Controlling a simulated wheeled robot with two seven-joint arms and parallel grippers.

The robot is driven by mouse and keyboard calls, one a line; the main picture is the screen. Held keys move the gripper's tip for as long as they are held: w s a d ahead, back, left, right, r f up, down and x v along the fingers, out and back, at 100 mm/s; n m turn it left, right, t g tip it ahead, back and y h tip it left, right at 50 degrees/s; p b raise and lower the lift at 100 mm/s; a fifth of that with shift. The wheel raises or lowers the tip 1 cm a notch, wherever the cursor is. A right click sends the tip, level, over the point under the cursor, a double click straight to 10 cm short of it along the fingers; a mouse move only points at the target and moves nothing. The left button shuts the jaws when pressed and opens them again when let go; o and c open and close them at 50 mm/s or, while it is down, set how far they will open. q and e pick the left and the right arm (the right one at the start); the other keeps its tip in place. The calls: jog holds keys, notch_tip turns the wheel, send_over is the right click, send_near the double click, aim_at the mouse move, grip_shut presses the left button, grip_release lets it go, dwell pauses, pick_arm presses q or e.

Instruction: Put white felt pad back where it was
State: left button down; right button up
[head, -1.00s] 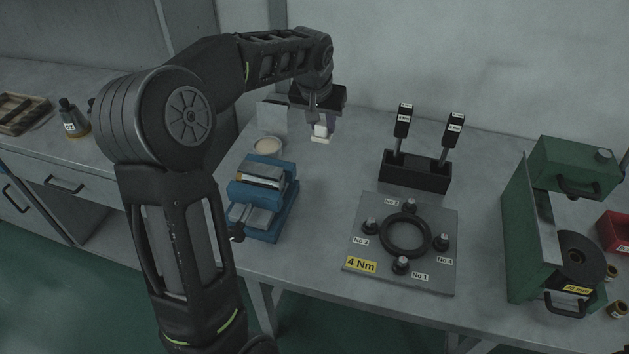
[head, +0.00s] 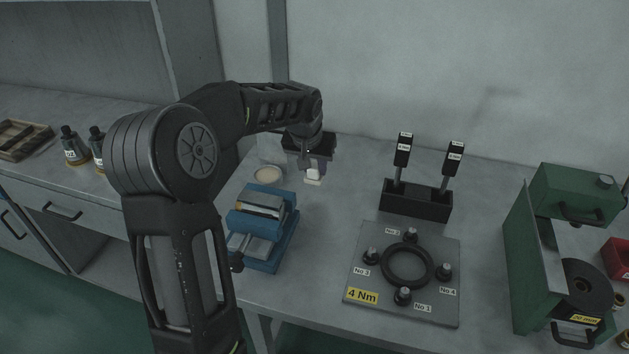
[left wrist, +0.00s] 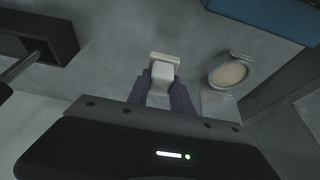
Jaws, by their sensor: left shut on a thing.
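The white felt pad (head: 313,181) is a small pale block with a flat base and a narrower grip on top. It also shows in the left wrist view (left wrist: 163,62). My left gripper (head: 311,167) is shut on the grip of the pad, near the back of the bench. In the left wrist view, both fingers (left wrist: 161,88) close on the block's sides. Whether the pad's base touches the bench I cannot tell. A round shallow dish (head: 268,175) with a cream-coloured inside lies to the left of the pad; it also shows in the left wrist view (left wrist: 228,74). My right gripper is not in view.
A blue vise (head: 266,226) stands in front of the dish. A black holder with two upright tools (head: 416,201) stands to the right. A grey plate with a black ring (head: 440,305) lies in front of that. A green press (head: 528,270) is at far right. Bench between is clear.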

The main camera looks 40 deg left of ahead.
aim_at(314, 180)
pick_arm(q)
jog(key=shift+f, duration=2.45)
jog(key=shift+f, duration=0.25)
jog(key=c, duration=1.1)
grip_release()
jog(key=shift+r, duration=0.1)
jog(key=shift+c, duration=0.2)
jog(key=shift+r, duration=0.15)
jog(key=shift+r, duration=0.15)
jog(key=v, duration=1.1)
jog(key=shift+r, duration=0.35)
